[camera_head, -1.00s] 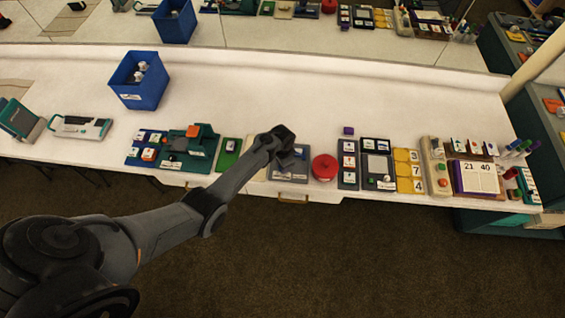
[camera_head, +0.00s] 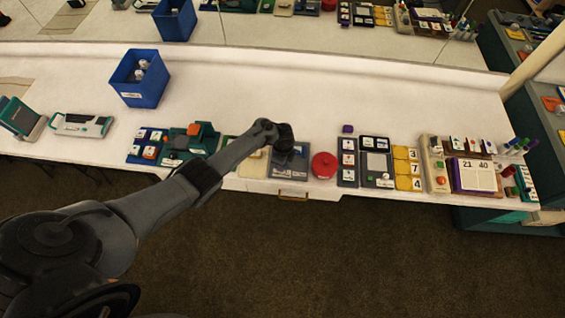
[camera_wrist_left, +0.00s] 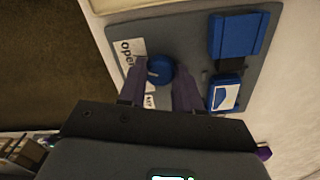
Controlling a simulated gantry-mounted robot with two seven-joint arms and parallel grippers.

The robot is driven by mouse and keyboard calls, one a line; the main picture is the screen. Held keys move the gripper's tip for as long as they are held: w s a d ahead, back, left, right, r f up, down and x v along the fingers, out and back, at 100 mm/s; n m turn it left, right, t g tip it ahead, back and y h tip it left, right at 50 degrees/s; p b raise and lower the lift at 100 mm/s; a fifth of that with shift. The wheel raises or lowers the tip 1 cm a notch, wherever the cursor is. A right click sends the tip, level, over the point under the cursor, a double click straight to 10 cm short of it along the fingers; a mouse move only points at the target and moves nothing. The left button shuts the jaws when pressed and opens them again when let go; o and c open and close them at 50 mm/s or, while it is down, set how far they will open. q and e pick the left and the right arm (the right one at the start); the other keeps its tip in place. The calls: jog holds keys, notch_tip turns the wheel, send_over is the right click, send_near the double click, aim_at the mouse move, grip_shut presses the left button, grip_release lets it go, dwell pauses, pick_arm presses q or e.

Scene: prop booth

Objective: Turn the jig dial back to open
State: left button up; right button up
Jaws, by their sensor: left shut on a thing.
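The jig is a grey board (camera_head: 302,164) at the front of the white table, left of the red round thing. In the left wrist view the board (camera_wrist_left: 185,38) carries a round blue dial (camera_wrist_left: 159,68) beside a white label reading "open" (camera_wrist_left: 128,52). A second label is partly hidden. My left gripper (camera_wrist_left: 160,82) is shut on the dial, with one dark finger on each side of it. In the head view my left gripper (camera_head: 284,140) is over the jig and hides the dial. My right gripper is not in view.
In the wrist view, blue blocks (camera_wrist_left: 236,36) are mounted on the board right of the dial. A red round thing (camera_head: 324,165) stands close right of the jig. A blue bin (camera_head: 139,80) stands farther back left. The table behind the jig is clear.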

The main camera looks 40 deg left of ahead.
pick_arm(q)
jog(key=shift+m+b, duration=0.55)
jog(key=shift+m, duration=1.65)
jog(key=o, duration=1)
jog(key=shift+o, duration=0.2)
jog(key=shift+r, duration=0.1)
notch_tip(320, 180, up, 11)
jog(key=p, duration=0.4)
jog(key=shift+f, duration=0.2)
